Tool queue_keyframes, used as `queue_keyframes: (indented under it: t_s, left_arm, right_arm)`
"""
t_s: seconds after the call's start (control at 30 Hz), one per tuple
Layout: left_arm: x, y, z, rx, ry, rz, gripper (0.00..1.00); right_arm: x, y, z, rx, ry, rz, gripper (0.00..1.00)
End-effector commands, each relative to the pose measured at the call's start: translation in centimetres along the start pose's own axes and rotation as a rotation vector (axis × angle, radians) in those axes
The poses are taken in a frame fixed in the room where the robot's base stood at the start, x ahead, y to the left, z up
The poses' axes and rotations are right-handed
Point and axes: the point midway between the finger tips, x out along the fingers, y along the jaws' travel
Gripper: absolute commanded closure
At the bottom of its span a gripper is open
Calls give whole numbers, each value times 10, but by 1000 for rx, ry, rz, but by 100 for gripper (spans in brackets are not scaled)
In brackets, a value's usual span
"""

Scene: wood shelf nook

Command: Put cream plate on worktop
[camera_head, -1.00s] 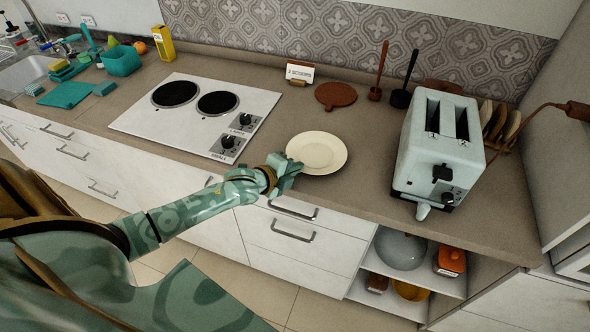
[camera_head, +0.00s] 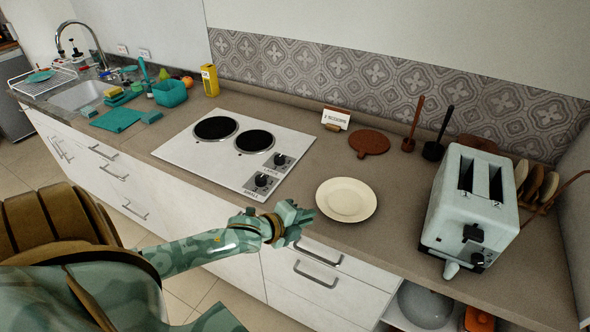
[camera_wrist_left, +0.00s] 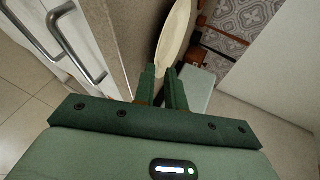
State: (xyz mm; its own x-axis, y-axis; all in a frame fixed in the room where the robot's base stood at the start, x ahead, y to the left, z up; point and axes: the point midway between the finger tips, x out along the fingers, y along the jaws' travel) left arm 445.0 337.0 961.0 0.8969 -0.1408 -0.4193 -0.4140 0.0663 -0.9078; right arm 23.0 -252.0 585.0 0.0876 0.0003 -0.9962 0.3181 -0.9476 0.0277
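The cream plate (camera_head: 346,199) lies flat on the brown worktop (camera_head: 395,240), between the cooktop and the toaster. My left gripper (camera_head: 301,219) is at the worktop's front edge, just left of the plate and apart from it. In the left wrist view, the plate (camera_wrist_left: 174,40) shows edge-on beyond the fingertips (camera_wrist_left: 161,70). The two fingers stand a little apart with nothing between them. My right gripper is in neither view.
The cooktop (camera_head: 233,148) is to the left and the pale toaster (camera_head: 470,205) to the right. A brown round board (camera_head: 369,142) and small sign (camera_head: 335,119) lie behind the plate. Drawer handles (camera_head: 317,274) stick out below the edge.

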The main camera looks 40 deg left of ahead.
Motion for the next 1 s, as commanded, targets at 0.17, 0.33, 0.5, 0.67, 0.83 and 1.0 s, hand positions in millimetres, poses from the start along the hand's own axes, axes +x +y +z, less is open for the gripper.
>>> queue_keyframes:
  t_s: [0.17, 0.33, 0.5, 0.67, 0.83, 1.0]
  left_arm:
    - [-35, 0, 0, 0, 1, 1, 88]
    - [-47, 0, 0, 0, 1, 0, 88]
    - [-48, 0, 0, 0, 0, 0, 88]
    - [-44, 28, 8, -71, -33, 43, 88]
    - [-44, 172, 26, -429, -202, 257, 88]
    - [-94, 353, -24, -867, -435, 534, 88]
  right_arm:
    - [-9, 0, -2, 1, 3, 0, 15]
    - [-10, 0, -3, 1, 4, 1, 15]
    - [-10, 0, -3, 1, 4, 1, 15]
    - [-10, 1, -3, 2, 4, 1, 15]
    - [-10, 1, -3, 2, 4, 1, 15]
    - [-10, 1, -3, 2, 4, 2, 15]
